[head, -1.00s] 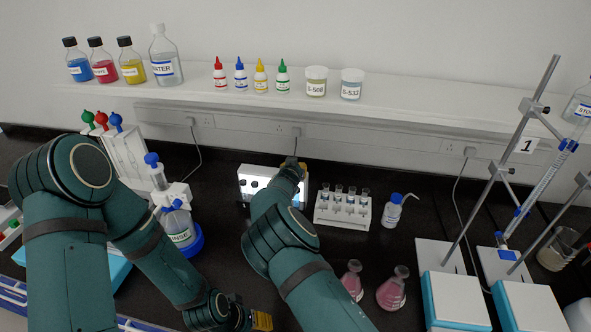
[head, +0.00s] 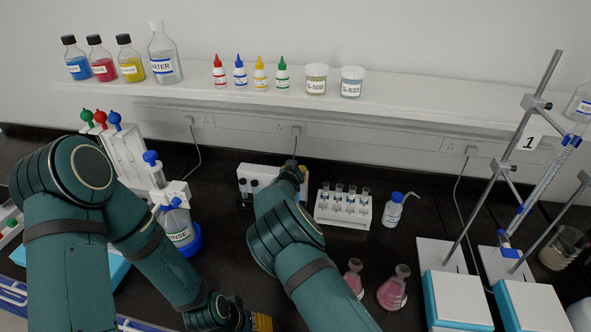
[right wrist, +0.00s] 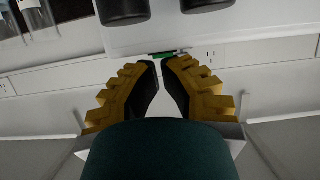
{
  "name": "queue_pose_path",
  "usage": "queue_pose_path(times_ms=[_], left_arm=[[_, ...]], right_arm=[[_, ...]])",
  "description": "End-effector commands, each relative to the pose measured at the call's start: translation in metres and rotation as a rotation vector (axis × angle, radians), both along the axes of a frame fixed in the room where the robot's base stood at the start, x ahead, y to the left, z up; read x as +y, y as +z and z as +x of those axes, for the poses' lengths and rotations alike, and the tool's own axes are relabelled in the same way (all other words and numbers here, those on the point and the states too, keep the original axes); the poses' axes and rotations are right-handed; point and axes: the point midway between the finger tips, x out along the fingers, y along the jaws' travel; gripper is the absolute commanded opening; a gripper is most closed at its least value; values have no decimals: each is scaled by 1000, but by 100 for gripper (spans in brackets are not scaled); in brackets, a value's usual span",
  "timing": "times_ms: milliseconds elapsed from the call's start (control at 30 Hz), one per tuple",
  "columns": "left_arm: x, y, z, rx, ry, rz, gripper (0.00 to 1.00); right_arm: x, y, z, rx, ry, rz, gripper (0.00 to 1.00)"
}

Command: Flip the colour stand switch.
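The colour stand (head: 258,172) is a white box at the back of the bench, with dark round parts on its front. Its panel looks unlit. My right gripper (head: 296,168) is at the stand's right end, partly hidden by its own arm. In the right wrist view the right gripper (right wrist: 160,62) has its yellow-and-black fingers nearly together, with a narrow gap and nothing held. A small green switch (right wrist: 165,54) lies just beyond the fingertips; contact cannot be told. My left gripper (head: 262,322) is low at the picture's bottom edge, far from the stand.
A white rack of vials (head: 342,210) stands close to the right of the stand. A wash bottle (head: 392,213) and pink flasks (head: 393,292) are further right.

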Motion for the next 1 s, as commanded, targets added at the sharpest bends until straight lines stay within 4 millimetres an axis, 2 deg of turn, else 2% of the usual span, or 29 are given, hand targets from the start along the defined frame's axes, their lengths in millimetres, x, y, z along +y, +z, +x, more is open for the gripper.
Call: queue_pose_path(times_ms=[300, 767, 1000], left_arm=[[0, 15, 0, 0, 0, 0, 55], [0, 16, 0, 1, -3, -2, 55], [0, 20, 0, 0, -4, -2, 55]], right_arm=[[-3, 7, 11, 0, -1, 1, 0], [-3, 6, 13, 0, -1, 0, 0], [-13, 25, 16, -2, -2, 3, 0]])
